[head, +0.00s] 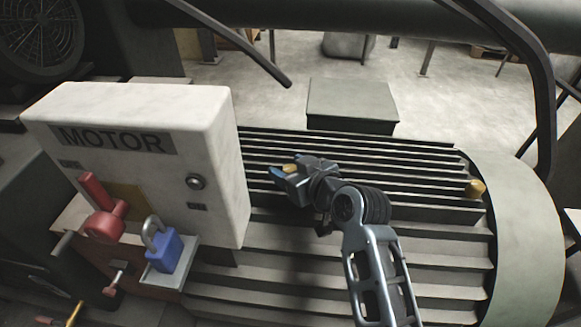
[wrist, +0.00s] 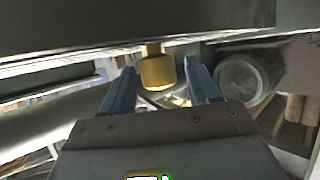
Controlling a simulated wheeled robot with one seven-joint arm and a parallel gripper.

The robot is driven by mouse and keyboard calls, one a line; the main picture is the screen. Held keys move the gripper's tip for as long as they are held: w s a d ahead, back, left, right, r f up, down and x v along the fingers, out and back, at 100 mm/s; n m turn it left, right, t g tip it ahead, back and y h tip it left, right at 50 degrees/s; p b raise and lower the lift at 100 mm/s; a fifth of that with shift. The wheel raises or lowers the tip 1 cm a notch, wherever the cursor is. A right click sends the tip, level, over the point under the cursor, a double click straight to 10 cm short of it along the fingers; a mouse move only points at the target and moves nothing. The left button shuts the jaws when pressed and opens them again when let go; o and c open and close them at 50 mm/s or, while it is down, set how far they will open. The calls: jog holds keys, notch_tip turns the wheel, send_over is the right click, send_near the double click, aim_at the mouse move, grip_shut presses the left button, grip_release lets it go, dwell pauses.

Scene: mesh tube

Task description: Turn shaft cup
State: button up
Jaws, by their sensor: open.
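A small yellow cup (wrist: 157,72) shows in the wrist view on a short stem under a dark edge. It appears between the two blue fingers of my gripper (wrist: 160,69). The fingers are apart and a gap shows on each side of the cup; I cannot tell how far ahead it is. In the head view my gripper (head: 277,174) is over the ribbed motor housing (head: 400,210), pointing left. A yellow knob (head: 475,188) sits at the housing's right end; I cannot tell whether it is the same piece.
A white box (head: 215,130) marked MOTOR stands left of my gripper, with a red lever (head: 103,218) and a blue padlock (head: 165,250) on its near side. A dark bent bar (head: 540,80) rises at right. A green-grey box (head: 350,103) is behind the housing.

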jog(key=shift+c, duration=0.2)
jog(key=c, duration=0.9)
jog(key=m+h+p, duration=0.1)
jog(key=p, duration=0.1)
jog(key=shift+r+t+p, duration=0.2)
jog(key=shift+t+p, duration=0.1)
jog(key=shift+f+m+t+h+p, duration=0.2)
jog(key=shift+m+t+h+p, duration=0.3)
jog(key=shift+m+h+p, duration=0.65)
jog(key=shift+f+m+t+h, duration=0.1)
jog(key=shift+m+t+h, duration=0.2)
jog(key=shift+m+h, duration=0.4)
jog(key=shift+d+h, duration=0.1)
jog(key=shift+h, duration=0.15)
jog(key=o, duration=0.9)
jog(key=shift+o, duration=0.2)
